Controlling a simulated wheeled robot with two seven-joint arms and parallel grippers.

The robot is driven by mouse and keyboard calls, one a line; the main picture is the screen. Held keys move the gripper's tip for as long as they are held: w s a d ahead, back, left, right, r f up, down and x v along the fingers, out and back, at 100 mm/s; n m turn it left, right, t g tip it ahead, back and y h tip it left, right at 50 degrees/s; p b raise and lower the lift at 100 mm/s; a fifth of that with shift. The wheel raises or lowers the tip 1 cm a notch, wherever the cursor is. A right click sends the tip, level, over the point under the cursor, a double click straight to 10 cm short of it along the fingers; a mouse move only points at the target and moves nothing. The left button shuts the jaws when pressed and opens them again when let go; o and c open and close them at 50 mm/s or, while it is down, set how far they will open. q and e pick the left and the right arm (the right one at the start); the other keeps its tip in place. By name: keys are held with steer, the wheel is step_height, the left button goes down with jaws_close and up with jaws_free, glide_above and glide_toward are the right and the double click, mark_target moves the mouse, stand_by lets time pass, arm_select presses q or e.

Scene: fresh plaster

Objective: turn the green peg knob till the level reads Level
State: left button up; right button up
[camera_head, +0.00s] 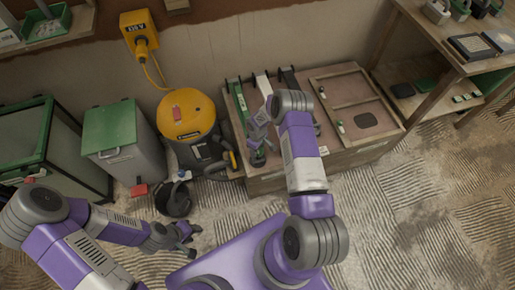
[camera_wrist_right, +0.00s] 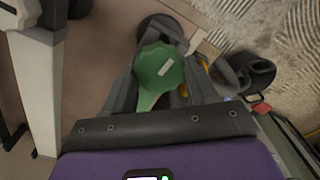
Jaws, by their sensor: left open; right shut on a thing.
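The green peg knob (camera_wrist_right: 158,68) sits between the two fingers of my right gripper (camera_wrist_right: 162,82) in the right wrist view. The fingers are shut on it, and a pale mark shows on its face. In the head view my right gripper (camera_head: 262,135) reaches down at the left part of the workbench (camera_head: 270,183), and its hand mostly hides the knob. A green bar (camera_head: 240,101) stands behind it; I cannot tell whether it is the level, and no reading is legible. My left gripper (camera_head: 186,240) is open and empty over the floor, away from the bench.
A yellow and black vacuum (camera_head: 186,113) stands just left of the bench. A wooden shelf (camera_head: 425,110) stands at the right. The floor at lower right is clear.

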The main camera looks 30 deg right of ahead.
steer(key=o, duration=1.1)
steer(key=shift+c, duration=0.2)
step_height(320, 180, up, 8)
steer(key=shift+f+p, duration=0.2)
steer(key=shift+p, duration=1.05)
steer(key=s+a+r+m+y+p, duration=0.1)
steer(key=s+a+m+y+p, duration=0.15)
steer(key=s+a, duration=0.9)
steer(key=s+a+r+m+y, duration=0.1)
steer(key=s+a+r+m, duration=0.4)
steer(key=s+a, duration=0.3)
steer(key=s, duration=0.2)
steer(key=shift+s+a+r+t+y+p, duration=0.25)
steer(key=shift+s+r+t+y+p, duration=0.05)
steer(key=shift+s+r+y+p, duration=0.1)
